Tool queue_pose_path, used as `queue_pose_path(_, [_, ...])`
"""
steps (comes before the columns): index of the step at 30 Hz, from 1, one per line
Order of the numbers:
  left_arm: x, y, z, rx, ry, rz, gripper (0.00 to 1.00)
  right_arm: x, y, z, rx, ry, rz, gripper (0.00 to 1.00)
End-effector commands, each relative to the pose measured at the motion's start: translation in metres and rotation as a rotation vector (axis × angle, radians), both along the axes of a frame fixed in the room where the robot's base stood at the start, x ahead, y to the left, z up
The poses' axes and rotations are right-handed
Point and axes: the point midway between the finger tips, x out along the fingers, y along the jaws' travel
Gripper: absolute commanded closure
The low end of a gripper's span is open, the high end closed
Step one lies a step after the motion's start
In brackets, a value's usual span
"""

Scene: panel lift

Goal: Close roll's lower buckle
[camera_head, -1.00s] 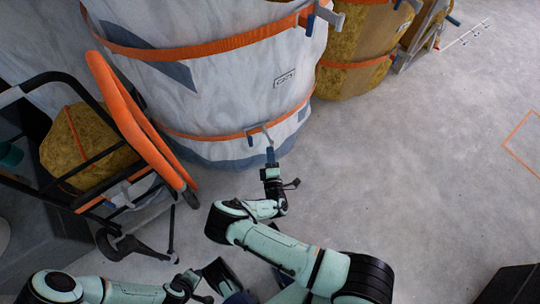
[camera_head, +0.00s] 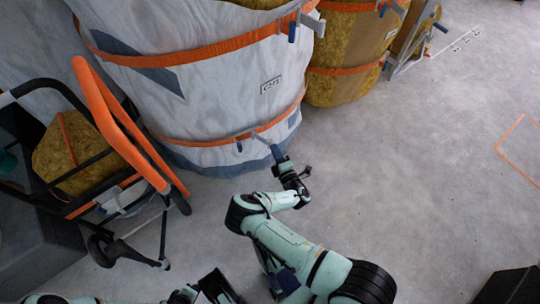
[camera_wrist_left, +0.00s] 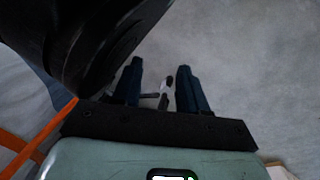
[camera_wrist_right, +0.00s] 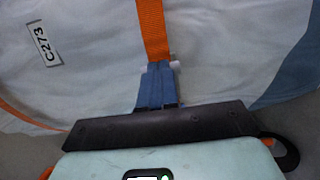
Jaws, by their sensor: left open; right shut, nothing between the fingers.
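The roll (camera_head: 215,95) is a large white-wrapped bundle with two orange straps in the head view. Its lower buckle (camera_head: 262,138) is a small grey metal piece on the lower strap, with a blue tab (camera_head: 239,147) to its left. My right gripper (camera_head: 277,152) is shut and empty, with its fingertips at the buckle. In the right wrist view the blue fingers (camera_wrist_right: 158,82) are together over the orange strap (camera_wrist_right: 153,30), and pale buckle edges show beside them. They hide most of the buckle, so its lever position is unclear. My left gripper (camera_wrist_left: 160,66) is open and empty over the floor.
An upper buckle (camera_head: 304,22) sits on the roll's upper strap. A cart with an orange padded bar (camera_head: 120,125) carries a yellow bundle (camera_head: 70,150) at left. More yellow rolls (camera_head: 345,55) stand behind.

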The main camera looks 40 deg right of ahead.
Motion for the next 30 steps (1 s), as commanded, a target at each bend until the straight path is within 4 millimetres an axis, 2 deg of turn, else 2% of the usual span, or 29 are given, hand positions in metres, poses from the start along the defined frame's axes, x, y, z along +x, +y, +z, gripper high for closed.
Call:
queue_pose_path(2, [0.002, 0.000, 0.002, 0.000, -0.006, -0.001, 0.57, 0.004, -0.007, 0.001, 0.004, -0.005, 0.000, 1.00])
queue_pose_path(7, [0.001, 0.000, 0.000, 0.001, -0.003, 0.000, 0.57, 0.010, -0.025, 0.000, 0.001, -0.004, 0.135, 1.00])
queue_pose_path(15, [-0.007, 0.001, -0.007, 0.000, 0.023, 0.001, 0.57, 0.023, -0.044, 0.001, 0.003, -0.005, 0.125, 1.00])
queue_pose_path(30, [-0.015, 0.002, -0.013, -0.002, 0.052, 0.003, 0.57, 0.034, -0.057, 0.000, 0.003, -0.001, 0.124, 1.00])
